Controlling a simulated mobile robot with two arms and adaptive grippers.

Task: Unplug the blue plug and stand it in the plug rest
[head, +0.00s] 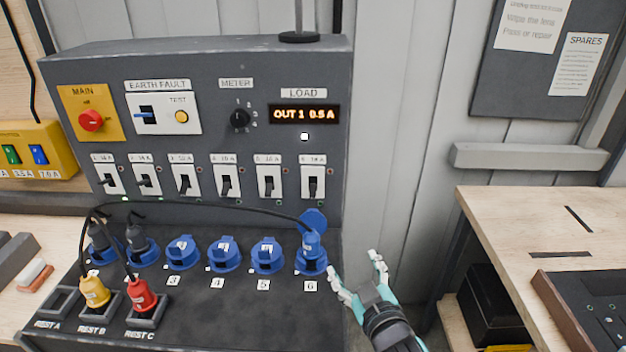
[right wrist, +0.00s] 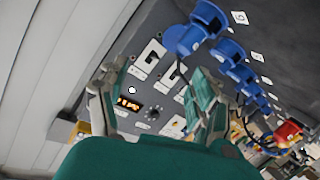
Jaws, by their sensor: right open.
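The blue plug (head: 312,243) sits in socket 6 (head: 312,266), the rightmost of the row, with its blue lid raised behind it. A black cable runs from the plug leftward across the panel. The plug also shows at the top of the right wrist view (right wrist: 189,42). My right gripper (head: 356,266) is open and empty, just right of socket 6 and apart from the plug. Its two fingers also show in the right wrist view (right wrist: 156,82). Rest A (head: 58,302) is empty. A yellow plug (head: 95,291) stands in rest B and a red plug (head: 141,294) in rest C. My left gripper is out of view.
Dark plugs fill sockets 1 and 2 (head: 136,240); sockets 3 to 5 (head: 224,256) have closed lids. Breaker switches (head: 226,185) line the panel above. The display (head: 304,114) reads OUT 1 0.5 A. A wooden bench (head: 530,215) stands at right.

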